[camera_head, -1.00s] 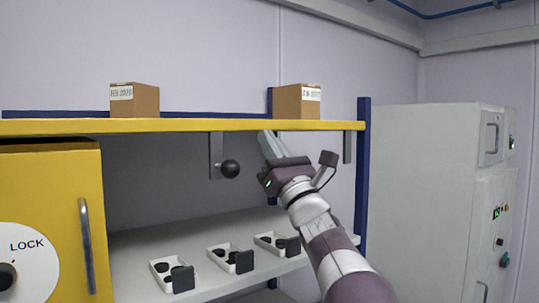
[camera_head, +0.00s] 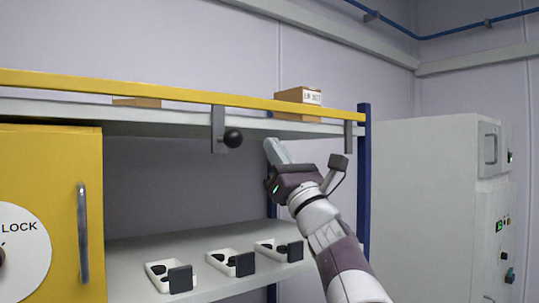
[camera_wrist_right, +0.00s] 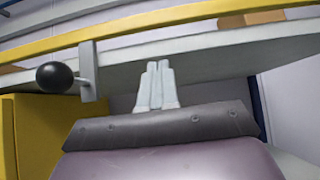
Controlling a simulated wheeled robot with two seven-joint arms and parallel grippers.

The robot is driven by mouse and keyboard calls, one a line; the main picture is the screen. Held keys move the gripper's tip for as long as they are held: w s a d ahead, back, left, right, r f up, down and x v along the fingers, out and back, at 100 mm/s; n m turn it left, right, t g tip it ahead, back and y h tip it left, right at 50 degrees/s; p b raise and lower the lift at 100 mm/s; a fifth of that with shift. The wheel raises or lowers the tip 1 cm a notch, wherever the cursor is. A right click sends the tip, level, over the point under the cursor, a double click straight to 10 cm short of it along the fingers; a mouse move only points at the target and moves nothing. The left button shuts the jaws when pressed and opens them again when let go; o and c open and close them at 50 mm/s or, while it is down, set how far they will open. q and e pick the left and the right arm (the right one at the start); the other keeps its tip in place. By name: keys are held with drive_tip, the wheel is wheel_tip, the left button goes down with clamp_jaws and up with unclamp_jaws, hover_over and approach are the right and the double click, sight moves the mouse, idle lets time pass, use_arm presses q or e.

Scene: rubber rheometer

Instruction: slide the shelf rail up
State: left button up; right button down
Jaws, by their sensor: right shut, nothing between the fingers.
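The yellow shelf rail (camera_head: 160,92) runs along the front of the upper shelf (camera_head: 60,109). It stands raised, with a gap between it and the white shelf surface. A grey bracket (camera_head: 217,125) hangs from the rail and carries a black ball knob (camera_head: 233,138). In the right wrist view the rail (camera_wrist_right: 180,16), bracket (camera_wrist_right: 88,68) and knob (camera_wrist_right: 54,77) show at the upper left. My right gripper (camera_head: 274,149) is shut and empty, right of the knob and apart from it, below the rail. Its closed fingers (camera_wrist_right: 156,68) point up. My left gripper is out of view.
A cardboard box (camera_head: 290,95) stands on the upper shelf, and another (camera_head: 137,102) is mostly hidden behind the rail. Small trays with black pieces (camera_head: 230,263) sit on the lower shelf (camera_head: 130,252). A yellow cabinet (camera_head: 50,160) is at left, a grey cabinet (camera_head: 430,200) at right.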

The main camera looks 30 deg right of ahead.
drive_tip(key=b+v, duration=0.3)
drive_tip(key=v, duration=0.5)
drive_tip(key=shift+r, duration=0.15)
drive_tip(key=shift+s, duration=0.2)
drive_tip(key=shift+w, duration=0.1)
